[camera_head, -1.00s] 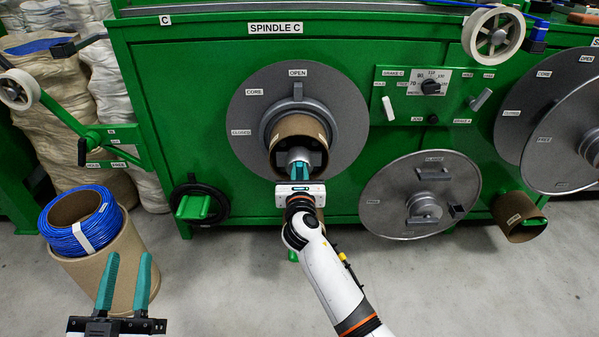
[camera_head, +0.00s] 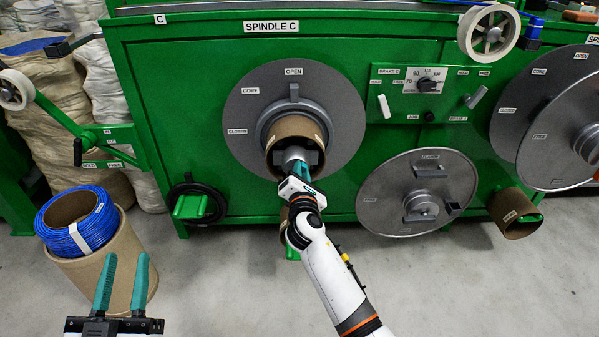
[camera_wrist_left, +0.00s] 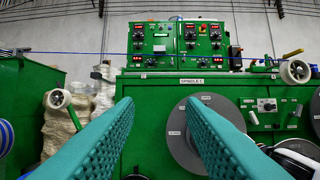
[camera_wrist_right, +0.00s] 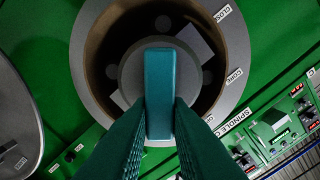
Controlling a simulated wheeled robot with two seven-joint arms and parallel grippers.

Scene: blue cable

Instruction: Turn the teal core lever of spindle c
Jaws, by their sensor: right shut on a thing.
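Spindle C's grey disc (camera_head: 243,110) is on the green cabinet, with OPEN, CORE and CLOSED labels. A brown cardboard core (camera_head: 297,124) sits around its grey hub, and a grey tab on the ring points up at OPEN. The teal core lever (camera_wrist_right: 160,90) crosses the hub in the right wrist view; in the head view my gripper largely hides it. My right gripper (camera_head: 302,170) is shut on the lever, one finger on each side. My left gripper (camera_head: 123,258) is open and empty at lower left, its fingers also showing in the left wrist view (camera_wrist_left: 158,105).
A blue cable coil (camera_head: 57,235) rests on a cardboard drum (camera_head: 125,245) beyond my left gripper. A loose grey disc (camera_head: 385,205) and a cardboard tube (camera_head: 515,213) are to the right. The brake C panel (camera_head: 400,100) is right of the spindle. Floor in front is clear.

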